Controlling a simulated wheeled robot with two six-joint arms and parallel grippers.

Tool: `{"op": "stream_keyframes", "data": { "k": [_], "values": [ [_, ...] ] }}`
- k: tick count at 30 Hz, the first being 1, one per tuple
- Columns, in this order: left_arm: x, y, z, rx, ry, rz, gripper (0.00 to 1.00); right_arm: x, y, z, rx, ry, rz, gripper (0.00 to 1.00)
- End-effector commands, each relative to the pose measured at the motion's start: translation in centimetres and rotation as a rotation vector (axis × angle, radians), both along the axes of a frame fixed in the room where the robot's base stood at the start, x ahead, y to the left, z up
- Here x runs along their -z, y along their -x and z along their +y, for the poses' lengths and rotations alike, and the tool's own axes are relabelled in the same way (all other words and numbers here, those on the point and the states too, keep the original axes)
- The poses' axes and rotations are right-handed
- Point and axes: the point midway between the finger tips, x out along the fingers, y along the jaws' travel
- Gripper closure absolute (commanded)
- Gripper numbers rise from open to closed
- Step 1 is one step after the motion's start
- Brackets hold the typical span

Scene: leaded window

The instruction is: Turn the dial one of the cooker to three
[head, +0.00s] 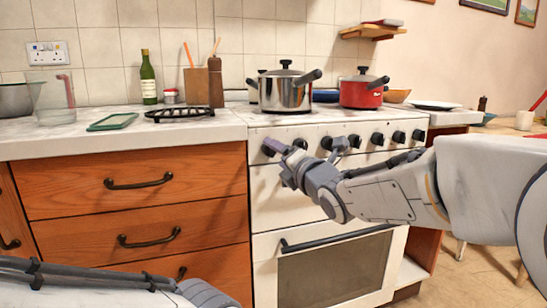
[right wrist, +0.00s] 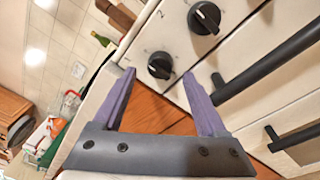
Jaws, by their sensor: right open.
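The white cooker (head: 345,186) stands at the middle right, with a row of several black dials along its front panel. The leftmost dial (head: 267,151) is partly hidden by my right gripper (head: 282,158). In the right wrist view this dial (right wrist: 160,65) lies between and just beyond the two purple fingertips, and I see no clear contact. A second dial (right wrist: 204,17) is up and to its right. My right gripper (right wrist: 158,77) is open and empty. The dial markings are too small to read surely. My left arm shows at the bottom left; its gripper is out of view.
A steel pot (head: 284,94) and a red pot (head: 360,92) stand on the cooker top. The oven handle (head: 335,238) sticks out below the dials. Wooden drawers (head: 140,195) with black handles are to the left. The counter holds a green bottle (head: 148,80) and a glass jug (head: 50,95).

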Motion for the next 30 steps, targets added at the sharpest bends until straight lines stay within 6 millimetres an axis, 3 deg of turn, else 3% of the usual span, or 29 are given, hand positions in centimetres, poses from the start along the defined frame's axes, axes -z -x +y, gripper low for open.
{"op": "stream_keyframes", "data": {
  "k": [6,15,16,21,22,30],
  "values": [
    [0.4,0.0,0.0,0.000,0.000,0.000,0.53,0.1,-2.0,0.9,0.000,-0.001,0.000,0.25],
    [0.4,0.0,0.0,0.000,0.000,0.000,0.53,0.0,-2.3,1.1,0.001,-0.001,0.001,0.25],
    [0.4,0.0,0.0,0.000,0.000,0.000,0.53,0.0,-2.3,1.1,0.001,-0.001,0.001,0.29],
    [0.4,0.0,0.0,0.000,0.000,0.000,0.53,0.0,-2.2,1.0,0.001,-0.001,0.001,0.94],
    [0.4,0.0,0.0,0.000,0.000,0.000,0.53,0.0,-2.2,1.0,0.000,0.000,0.002,1.00],
    [0.6,0.0,0.0,0.000,0.000,0.000,0.53,0.1,-2.2,1.0,0.000,-0.021,0.008,1.00]
  ]
}}
